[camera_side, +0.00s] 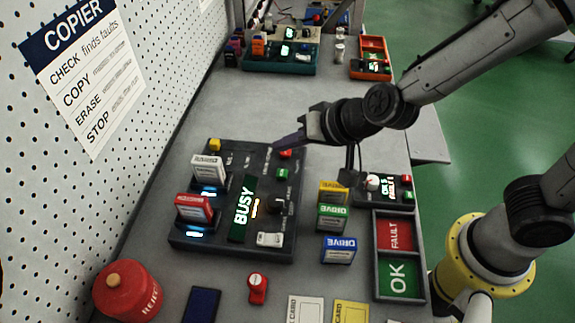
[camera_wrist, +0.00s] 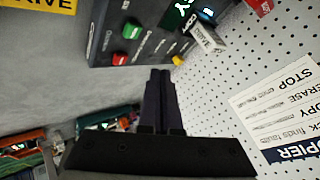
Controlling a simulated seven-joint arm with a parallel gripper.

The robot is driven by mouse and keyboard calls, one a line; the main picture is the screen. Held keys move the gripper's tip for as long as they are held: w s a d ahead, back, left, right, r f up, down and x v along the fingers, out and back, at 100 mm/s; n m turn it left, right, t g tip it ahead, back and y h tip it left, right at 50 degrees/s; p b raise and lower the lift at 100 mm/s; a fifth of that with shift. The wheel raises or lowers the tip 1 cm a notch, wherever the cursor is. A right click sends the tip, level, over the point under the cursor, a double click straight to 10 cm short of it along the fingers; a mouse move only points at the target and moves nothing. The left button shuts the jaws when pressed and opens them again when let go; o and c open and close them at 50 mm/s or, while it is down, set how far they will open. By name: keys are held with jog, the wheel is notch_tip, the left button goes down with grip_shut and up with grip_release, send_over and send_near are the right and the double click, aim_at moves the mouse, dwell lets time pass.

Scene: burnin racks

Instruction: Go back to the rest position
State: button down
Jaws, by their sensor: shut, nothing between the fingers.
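My gripper (camera_side: 288,143) is shut and empty, just above the far right corner of the dark copier unit (camera_side: 180,239), near its red button (camera_side: 286,153). In the wrist view its closed fingers (camera_wrist: 161,75) point toward the copier's edge, with the red button (camera_wrist: 119,59) and green button (camera_wrist: 131,31) close by. I cannot tell if the fingertips touch the unit. The copier's display (camera_side: 243,206) reads BUSY. A white drive (camera_side: 207,168) and a red drive (camera_side: 194,208) stand in its two slots.
Yellow, green and blue drives (camera_side: 339,250) stand right of the copier. A FAULT/OK tray (camera_side: 374,262) and a small tester (camera_side: 366,188) lie beyond. A red reject jar (camera_side: 126,291) stands front left. The pegboard wall (camera_side: 60,190) bounds the left. Bare bench (camera_side: 240,100) lies behind the copier.

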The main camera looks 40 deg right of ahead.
jog(key=s+d+r+t, duration=0.1)
jog(key=d+r+t, duration=0.2)
jog(key=d+r, duration=1.05)
jog(key=s+d+f+n+g+h, duration=0.1)
jog(key=s+d+g, duration=0.1)
jog(key=s, duration=0.4)
jog(key=s+d+f+n+g+h, duration=0.1)
jog(key=s+d+f+n+g, duration=0.1)
jog(key=s, duration=0.5)
jog(key=s+d+f+n+g+h, duration=0.1)
jog(key=s+d+f+n+g, duration=0.1)
jog(key=s+d, duration=0.2)
jog(key=s, duration=0.2)
jog(key=shift+s, duration=0.3)
jog(key=shift+r, duration=0.1)
dwell(1.7)
